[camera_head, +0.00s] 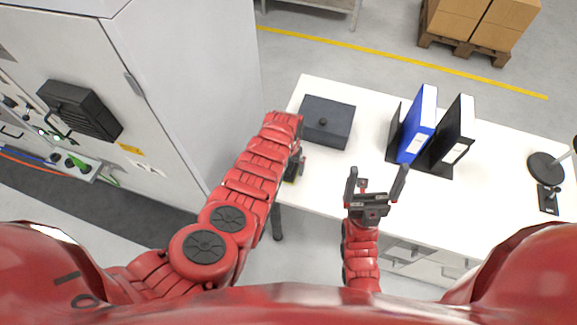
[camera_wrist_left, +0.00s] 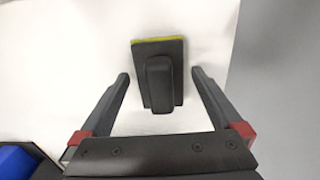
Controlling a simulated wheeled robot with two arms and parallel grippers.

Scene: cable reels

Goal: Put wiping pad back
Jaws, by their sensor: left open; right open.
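The wiping pad (camera_wrist_left: 158,76) shows in the left wrist view as a dark block with a raised black handle and a yellow edge. It lies on the white table (camera_wrist_left: 60,60), between and slightly beyond the fingertips of my open left gripper (camera_wrist_left: 160,75). In the head view, my left gripper (camera_head: 297,168) is at the table's left side, and the arm hides most of the pad. A small yellow-green bit shows beside it. My right gripper (camera_head: 377,174) is open and empty over the table's front edge.
A dark box with a knob (camera_head: 327,121) stands at the table's back left. A blue binder (camera_head: 417,125) and a black binder (camera_head: 452,133) stand in a holder to its right. A black round-based stand (camera_head: 546,168) is far right. A grey cabinet (camera_head: 190,70) rises left of the table.

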